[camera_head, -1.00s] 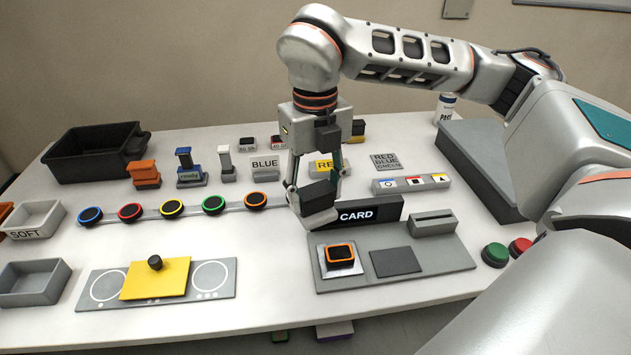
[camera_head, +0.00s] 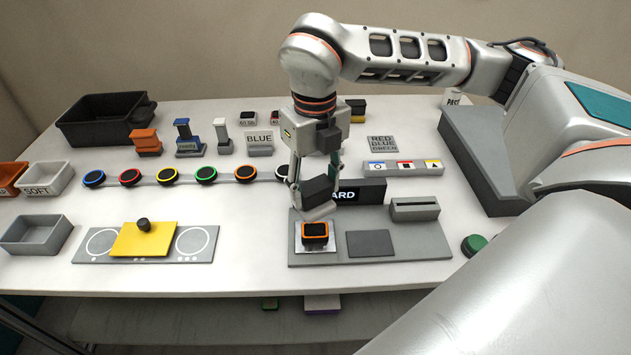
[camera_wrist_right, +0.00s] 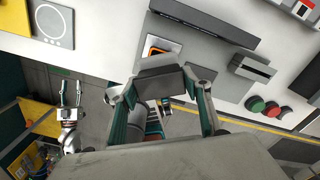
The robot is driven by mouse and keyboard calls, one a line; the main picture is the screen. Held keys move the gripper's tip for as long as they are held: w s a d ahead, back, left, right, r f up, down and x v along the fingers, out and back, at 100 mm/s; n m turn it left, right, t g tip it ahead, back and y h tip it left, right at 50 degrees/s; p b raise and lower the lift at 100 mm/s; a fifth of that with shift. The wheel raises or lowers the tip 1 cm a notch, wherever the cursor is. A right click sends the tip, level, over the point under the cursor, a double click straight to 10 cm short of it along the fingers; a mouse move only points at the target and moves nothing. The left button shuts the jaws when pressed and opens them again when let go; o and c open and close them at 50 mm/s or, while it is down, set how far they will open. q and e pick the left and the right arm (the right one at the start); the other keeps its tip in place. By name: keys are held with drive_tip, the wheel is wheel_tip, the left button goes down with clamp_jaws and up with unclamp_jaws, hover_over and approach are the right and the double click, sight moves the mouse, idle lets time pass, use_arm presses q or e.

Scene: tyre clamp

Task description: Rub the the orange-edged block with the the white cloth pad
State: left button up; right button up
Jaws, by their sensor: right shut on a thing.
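The orange-edged block (camera_head: 315,232), dark on top, lies on a silver square plate on the grey board (camera_head: 425,246). My right gripper (camera_head: 317,183) is shut on the white cloth pad (camera_head: 320,211), a dark grey block with a pale underside. In the head view the pad hangs just behind and above the orange-edged block, apart from it. In the right wrist view the pad (camera_wrist_right: 160,82) covers part of the orange-edged block (camera_wrist_right: 158,48). My left gripper (camera_wrist_right: 71,90) shows small at the left of the right wrist view, open and empty, away from the table.
A black CARD sign (camera_head: 362,191) stands close behind the pad. A slotted grey block (camera_head: 414,208) and a dark flat patch (camera_head: 370,243) are to the right on the board. A yellow plate with a knob (camera_head: 143,239) lies left. Bare table separates it from the board.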

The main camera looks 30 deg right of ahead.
sight(315, 208)
drive_tip(key=shift+f+b, duration=0.3)
drive_tip(key=shift+f, duration=0.15)
drive_tip(key=shift+f+b, duration=0.45)
drive_tip(key=shift+f, duration=0.3)
drive_tip(key=shift+f+b, duration=0.55)
drive_tip(key=shift+f, duration=0.4)
drive_tip(key=shift+f+b, duration=0.55)
drive_tip(key=shift+f, duration=0.3)
use_arm(q)
drive_tip(key=f, duration=0.2)
drive_tip(key=shift+w+d+f, duration=0.3)
drive_tip(key=shift+d, duration=0.1)
drive_tip(key=shift+s+f+b, duration=0.15)
drive_tip(key=shift+f+b, duration=0.2)
drive_tip(key=shift+f, duration=0.05)
use_arm(e)
drive_tip(key=shift+f, duration=0.5)
drive_tip(key=shift+d, duration=0.15)
